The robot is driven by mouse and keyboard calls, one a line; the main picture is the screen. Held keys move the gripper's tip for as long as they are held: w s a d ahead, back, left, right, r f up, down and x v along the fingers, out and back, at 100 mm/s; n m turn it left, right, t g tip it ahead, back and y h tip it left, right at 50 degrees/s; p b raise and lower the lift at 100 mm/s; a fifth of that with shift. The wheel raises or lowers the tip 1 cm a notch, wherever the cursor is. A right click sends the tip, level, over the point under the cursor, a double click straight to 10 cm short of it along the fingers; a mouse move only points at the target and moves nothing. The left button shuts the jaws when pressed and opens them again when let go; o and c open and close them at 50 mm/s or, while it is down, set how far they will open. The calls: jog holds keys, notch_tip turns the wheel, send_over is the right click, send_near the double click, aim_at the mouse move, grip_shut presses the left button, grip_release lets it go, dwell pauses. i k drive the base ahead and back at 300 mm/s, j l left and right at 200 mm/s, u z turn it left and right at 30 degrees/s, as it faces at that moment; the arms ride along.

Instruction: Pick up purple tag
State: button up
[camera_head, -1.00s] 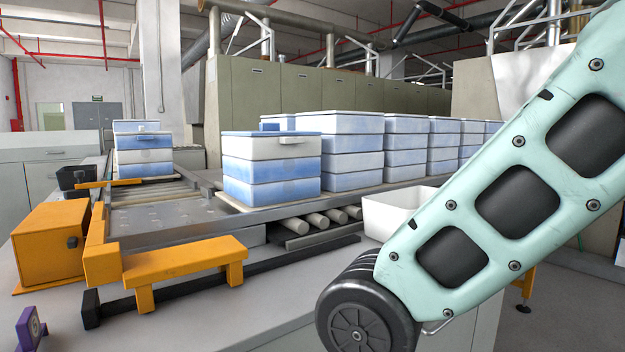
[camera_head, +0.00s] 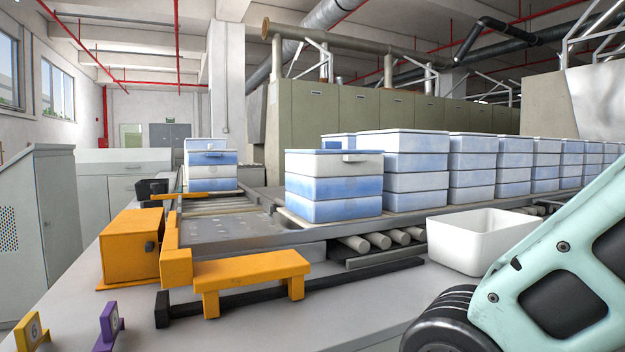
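The purple tag (camera_head: 109,326) stands upright on the grey table at the front left of the head view, with a pale face and a mark on it. A yellow tag (camera_head: 33,330) with a number stands to its left, near the table's left edge. My arm shows at the lower right, well apart from the purple tag. My gripper is outside the view, so its state does not show.
An orange box (camera_head: 131,245) and an orange bracket (camera_head: 250,273) stand behind the tags. A black bar (camera_head: 340,284) lies by the bracket. A white bin (camera_head: 480,240) stands at right. Blue-white boxes (camera_head: 333,187) sit on the conveyor. The front table middle is clear.

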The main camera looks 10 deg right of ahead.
aim_at(111, 323)
jog(key=u, duration=0.8)
jog(key=i+j, duration=0.05)
